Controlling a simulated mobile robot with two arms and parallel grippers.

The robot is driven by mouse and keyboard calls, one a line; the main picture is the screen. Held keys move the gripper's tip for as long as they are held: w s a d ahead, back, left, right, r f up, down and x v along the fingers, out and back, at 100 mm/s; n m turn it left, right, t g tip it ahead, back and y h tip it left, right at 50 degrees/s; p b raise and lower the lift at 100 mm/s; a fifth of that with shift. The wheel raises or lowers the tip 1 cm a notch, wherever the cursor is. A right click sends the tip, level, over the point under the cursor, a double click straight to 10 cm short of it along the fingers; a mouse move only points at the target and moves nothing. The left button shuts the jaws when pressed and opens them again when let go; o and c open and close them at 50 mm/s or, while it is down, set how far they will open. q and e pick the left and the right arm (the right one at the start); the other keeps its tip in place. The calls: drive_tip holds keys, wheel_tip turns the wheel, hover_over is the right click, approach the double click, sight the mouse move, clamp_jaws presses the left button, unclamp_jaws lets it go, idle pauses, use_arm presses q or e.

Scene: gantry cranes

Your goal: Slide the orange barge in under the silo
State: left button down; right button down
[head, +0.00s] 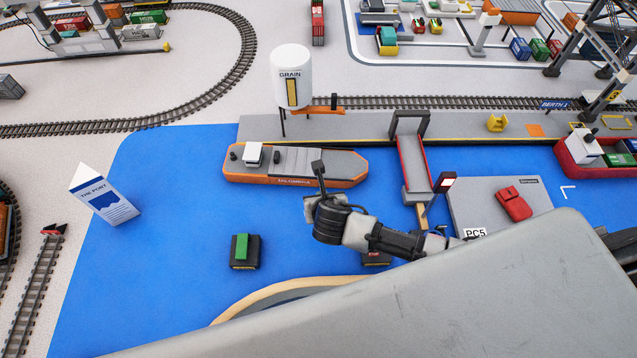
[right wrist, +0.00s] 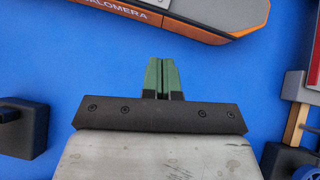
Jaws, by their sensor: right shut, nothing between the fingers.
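The orange barge (head: 296,166), with grey deck and a white cabin, floats on the blue water alongside the grey quay. Its hull side, lettered, also shows at the top of the right wrist view (right wrist: 180,12). The white silo (head: 291,76) marked GRAIN stands on the quay behind the barge, with an orange spout arm reaching right. My right gripper (right wrist: 165,75) is shut and empty, its green fingers side by side over the water, apart from the hull. In the head view the arm's end (head: 322,190) is just in front of the barge's right half. My left gripper is not in view.
A red-sided ramp (head: 414,165) stands right of the barge's bow. A black block with a green top (head: 242,250) sits in the water in front. A grey platform (head: 480,200) with a red piece is at right. Open water lies left of the barge.

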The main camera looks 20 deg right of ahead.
sight(317, 181)
drive_tip(key=w, duration=0.1)
drive_tip(key=w+f, duration=0.1)
drive_tip(key=w, duration=0.2)
drive_tip(key=shift+w+d+f+p, duration=0.3)
drive_tip(key=shift+w, duration=0.05)
drive_tip(key=shift+w+d, duration=0.1)
drive_tip(key=shift+w, duration=0.3)
drive_tip(key=shift+w+d, duration=0.15)
drive_tip(key=shift+w, duration=1)
drive_tip(key=shift+s+p, duration=0.1)
drive_tip(key=shift+p, duration=0.25)
